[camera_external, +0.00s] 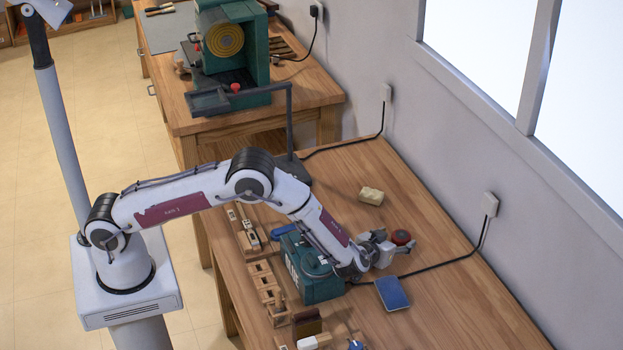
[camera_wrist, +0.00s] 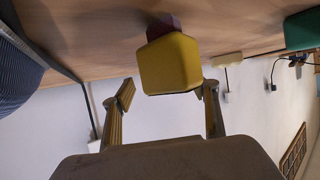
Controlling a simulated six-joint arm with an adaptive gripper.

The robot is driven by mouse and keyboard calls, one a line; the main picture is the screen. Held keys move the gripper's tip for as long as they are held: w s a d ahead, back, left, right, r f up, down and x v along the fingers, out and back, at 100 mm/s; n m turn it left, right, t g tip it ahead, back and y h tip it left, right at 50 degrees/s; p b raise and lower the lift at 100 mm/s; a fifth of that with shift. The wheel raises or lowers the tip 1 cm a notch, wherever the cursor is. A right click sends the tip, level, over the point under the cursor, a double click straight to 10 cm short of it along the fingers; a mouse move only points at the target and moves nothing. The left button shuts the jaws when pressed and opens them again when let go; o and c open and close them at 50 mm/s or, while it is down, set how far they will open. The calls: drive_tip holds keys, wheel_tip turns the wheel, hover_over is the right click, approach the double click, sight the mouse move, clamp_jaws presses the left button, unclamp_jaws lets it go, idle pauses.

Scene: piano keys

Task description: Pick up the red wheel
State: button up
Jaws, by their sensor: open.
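In the external view, a dark red, round thing that looks like the red wheel (camera_external: 401,237) shows at the end of my arm. My gripper (camera_external: 388,250) is beside it, low over the table and pointing sideways. In the wrist view, which is upside down, my gripper (camera_wrist: 168,98) is open, with its two fingers apart. A yellow block (camera_wrist: 170,64) shows ahead, between and beyond the fingertips. A dark red piece (camera_wrist: 163,25) adjoins it on the table side, partly hidden. I cannot tell whether this piece is the wheel. No contact with the fingers is clear.
A blue block (camera_external: 392,293) lies near my gripper; a black cable (camera_external: 440,270) runs behind it. A teal box (camera_external: 318,280) stands left, beside several wooden blocks (camera_external: 268,285). A pale block (camera_external: 370,196) lies farther back. The right of the table (camera_external: 460,310) is clear.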

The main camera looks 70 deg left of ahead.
sight(400, 237)
drive_tip(key=shift+x, duration=1.65)
drive_tip(key=c, duration=1.3)
